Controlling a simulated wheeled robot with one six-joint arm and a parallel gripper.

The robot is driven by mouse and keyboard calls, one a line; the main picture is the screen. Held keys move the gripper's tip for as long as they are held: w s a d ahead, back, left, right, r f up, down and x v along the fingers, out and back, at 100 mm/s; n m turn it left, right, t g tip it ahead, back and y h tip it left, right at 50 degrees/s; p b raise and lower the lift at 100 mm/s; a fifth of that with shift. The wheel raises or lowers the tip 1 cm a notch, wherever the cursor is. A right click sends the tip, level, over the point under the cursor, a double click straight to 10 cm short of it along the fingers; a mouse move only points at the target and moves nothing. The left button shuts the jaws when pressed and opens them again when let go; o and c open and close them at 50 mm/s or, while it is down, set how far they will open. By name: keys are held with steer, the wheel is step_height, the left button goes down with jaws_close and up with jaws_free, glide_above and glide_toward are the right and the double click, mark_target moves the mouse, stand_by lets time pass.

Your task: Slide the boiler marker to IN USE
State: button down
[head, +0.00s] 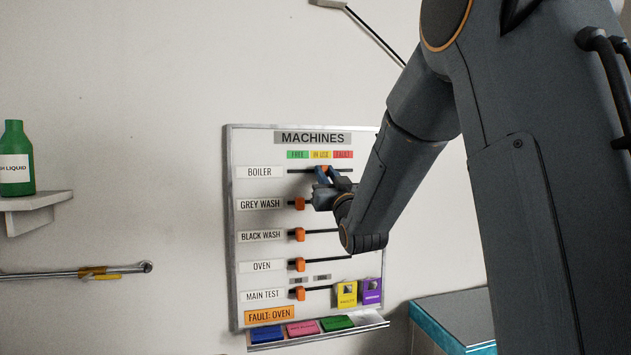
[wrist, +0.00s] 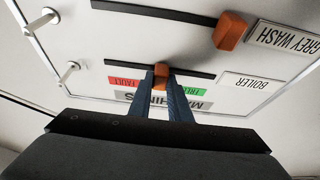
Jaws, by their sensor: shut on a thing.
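The MACHINES board (head: 262,220) hangs on the wall. Its boiler marker, an orange block (wrist: 160,70), sits on the black rail (head: 345,170) of the BOILER row (head: 260,172). My gripper (head: 322,174) is shut on this marker; both blue fingers (wrist: 162,82) flank it in the wrist view. The marker stands below the yellow IN USE label (head: 320,155), between the green FREE label (head: 297,155) and the red FAULT label (head: 343,155). In the wrist view, upside down, the fingers hide the IN USE label. In the head view my gripper partly covers the marker.
Orange markers of the lower rows, such as GREY WASH (head: 300,203) and OVEN (head: 300,264), stand at the left of their rails. Coloured cards lie in the tray (head: 350,329) below. Yellow (head: 347,295) and purple (head: 372,292) cards hang at lower right. A green bottle (head: 14,160) stands on the left shelf.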

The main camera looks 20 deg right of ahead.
steer(key=c, duration=1.6)
jaws_free()
steer(key=shift+c, duration=0.2)
steer(key=b+v, duration=0.3)
steer(key=v, duration=0.5)
